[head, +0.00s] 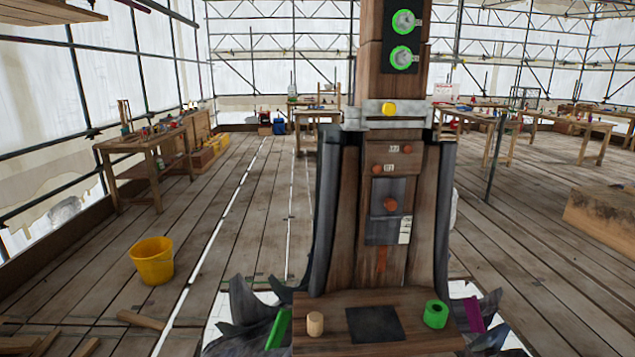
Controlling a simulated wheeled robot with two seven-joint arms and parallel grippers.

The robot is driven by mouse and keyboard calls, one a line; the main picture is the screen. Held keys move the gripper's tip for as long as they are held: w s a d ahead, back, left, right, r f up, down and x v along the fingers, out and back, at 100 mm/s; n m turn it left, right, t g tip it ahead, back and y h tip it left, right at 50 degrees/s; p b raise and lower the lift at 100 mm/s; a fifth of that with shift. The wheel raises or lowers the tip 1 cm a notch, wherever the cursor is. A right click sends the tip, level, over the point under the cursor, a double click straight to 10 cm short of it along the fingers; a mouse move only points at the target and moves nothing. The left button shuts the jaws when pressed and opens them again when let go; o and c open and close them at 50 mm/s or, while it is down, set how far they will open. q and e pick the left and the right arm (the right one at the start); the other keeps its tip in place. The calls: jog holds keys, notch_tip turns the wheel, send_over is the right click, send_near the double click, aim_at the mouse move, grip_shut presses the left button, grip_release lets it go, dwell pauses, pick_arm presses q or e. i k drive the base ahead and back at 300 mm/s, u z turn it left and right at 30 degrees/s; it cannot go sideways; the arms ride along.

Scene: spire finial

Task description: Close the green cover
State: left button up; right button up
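A tall wooden post stands before me, with several fittings on its face. Near its top, two round grey fittings with green rims, an upper one (403,21) and a lower one (401,58), sit on a dark plate. I cannot tell from this view whether either is the green cover, or whether it is open. A green strip (278,329) leans at the left of the wooden shelf (330,338), and a green roll (436,314) stands on the shelf's right side. Neither of my grippers is in view.
A yellow knob (388,108) sits on the post's metal collar. A wooden cylinder (315,323) and dark square (374,324) are on the shelf. A magenta strip (473,314) is at its right.

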aim_at(280, 336)
jog(key=z, duration=0.85)
jog(key=k, duration=0.5)
jog(key=z, duration=0.25)
